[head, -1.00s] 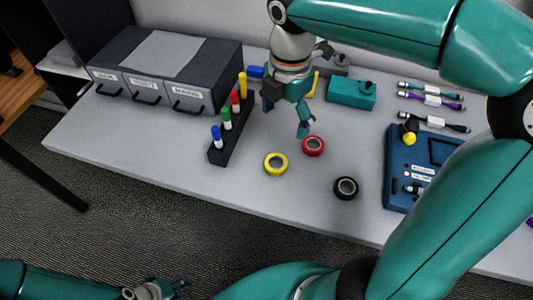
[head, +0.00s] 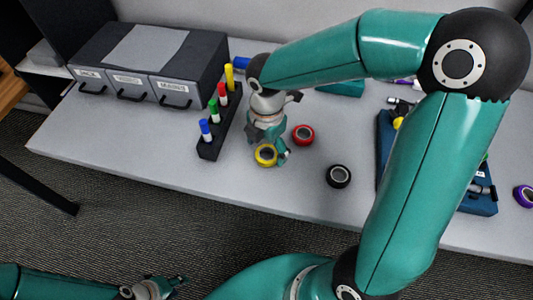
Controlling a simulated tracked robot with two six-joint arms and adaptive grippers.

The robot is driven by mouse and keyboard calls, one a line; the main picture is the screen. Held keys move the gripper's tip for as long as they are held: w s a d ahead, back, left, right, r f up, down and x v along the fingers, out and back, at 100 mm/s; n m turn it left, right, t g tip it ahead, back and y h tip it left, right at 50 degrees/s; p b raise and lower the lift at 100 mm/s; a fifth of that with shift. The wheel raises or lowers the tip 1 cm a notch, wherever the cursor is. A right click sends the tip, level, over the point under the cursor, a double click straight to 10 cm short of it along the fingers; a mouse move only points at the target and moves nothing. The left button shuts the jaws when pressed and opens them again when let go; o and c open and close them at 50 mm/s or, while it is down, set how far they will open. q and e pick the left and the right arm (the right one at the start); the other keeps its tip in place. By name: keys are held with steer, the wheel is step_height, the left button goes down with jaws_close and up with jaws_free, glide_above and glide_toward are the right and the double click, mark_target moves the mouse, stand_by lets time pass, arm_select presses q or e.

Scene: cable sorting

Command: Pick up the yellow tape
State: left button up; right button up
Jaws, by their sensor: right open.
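One finger is by the tape's right side. The gripper hides the tape's back part, and I cannot tell whether the fingers touch it. My left gripper (head: 170,286) is low at the bottom left, away from the table; its jaw state is unclear.
A red tape (head: 303,135) lies close to the right gripper, and a black tape (head: 338,176) further right. The marker rack (head: 209,151) stands just left. A drawer unit (head: 150,62) is at the back left. A blue board (head: 383,150) is partly behind my right arm.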

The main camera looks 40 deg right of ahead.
steer(key=shift+f, duration=0.7)
steer(key=c, duration=1.1)
steer(key=shift+c, duration=0.2)
